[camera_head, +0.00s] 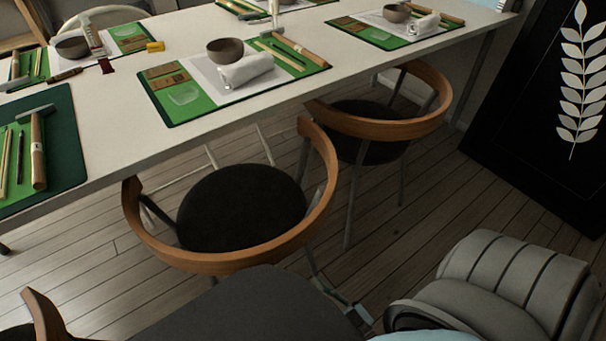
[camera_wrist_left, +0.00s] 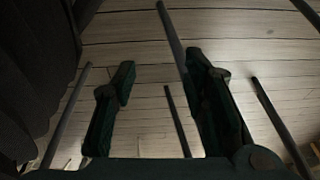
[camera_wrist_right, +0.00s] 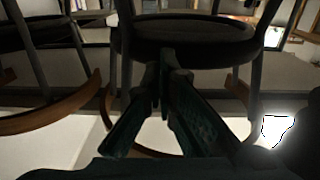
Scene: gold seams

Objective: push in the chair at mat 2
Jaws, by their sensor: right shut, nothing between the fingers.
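The near chair has a curved wooden back rail (camera_head: 205,262) and a round dark seat (camera_head: 240,205). It stands upright below the middle green mat (camera_head: 160,104); part of its seat lies clear of the table edge. I can read no mat numbers. My right gripper (camera_head: 328,284) is low behind this chair's back, to its right. In the right wrist view its fingers (camera_wrist_right: 166,75) are together and empty, with a dark round chair seat (camera_wrist_right: 185,36) beyond. My left gripper (camera_wrist_left: 158,72) is open and empty in the left wrist view, among thin bars; the head view does not show it clearly.
A second chair (camera_head: 420,127) stands close on the right, partly under the white table (camera_head: 110,140). Part of another wooden chair (camera_head: 42,312) shows at the lower left. A black panel with a leaf design (camera_head: 540,120) stands at right. Some plank floor (camera_head: 400,235) is clear.

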